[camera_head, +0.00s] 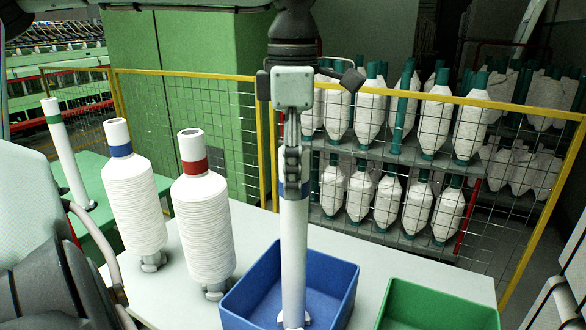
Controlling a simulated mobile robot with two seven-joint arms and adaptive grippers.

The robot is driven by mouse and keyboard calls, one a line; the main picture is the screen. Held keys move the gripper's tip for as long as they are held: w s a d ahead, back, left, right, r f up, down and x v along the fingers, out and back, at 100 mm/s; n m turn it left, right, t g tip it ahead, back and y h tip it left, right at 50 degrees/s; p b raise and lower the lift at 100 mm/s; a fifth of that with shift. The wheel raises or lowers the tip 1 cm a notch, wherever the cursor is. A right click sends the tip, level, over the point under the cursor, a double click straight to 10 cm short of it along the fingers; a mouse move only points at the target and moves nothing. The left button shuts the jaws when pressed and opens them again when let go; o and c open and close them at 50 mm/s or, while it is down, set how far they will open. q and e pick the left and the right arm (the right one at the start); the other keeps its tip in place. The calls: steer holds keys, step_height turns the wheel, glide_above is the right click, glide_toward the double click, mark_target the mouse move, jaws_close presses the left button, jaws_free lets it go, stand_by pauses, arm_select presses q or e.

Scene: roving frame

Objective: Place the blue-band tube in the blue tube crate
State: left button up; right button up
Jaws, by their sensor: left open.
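A white tube with a blue band (294,240) stands upright, with its lower end inside the blue crate (245,296) at the front centre. A small light foot shows around the tube's base. My left gripper (292,178) points straight down at the tube's upper end, in line with it. Its jaws are open around or in front of the banded part; I cannot tell if they touch it. The gripper hides the tube's top and part of the band. My right gripper is not in view.
Two yarn-wound bobbins, blue-banded (135,200) and red-banded (203,215), stand on the pale table (165,300) left of the crate. A green crate (435,307) is to the right. A green-banded tube (65,150) stands far left. A yellow-framed mesh fence (205,77) runs behind.

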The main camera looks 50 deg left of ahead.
arm_select(q)
step_height(320, 180, up, 12)
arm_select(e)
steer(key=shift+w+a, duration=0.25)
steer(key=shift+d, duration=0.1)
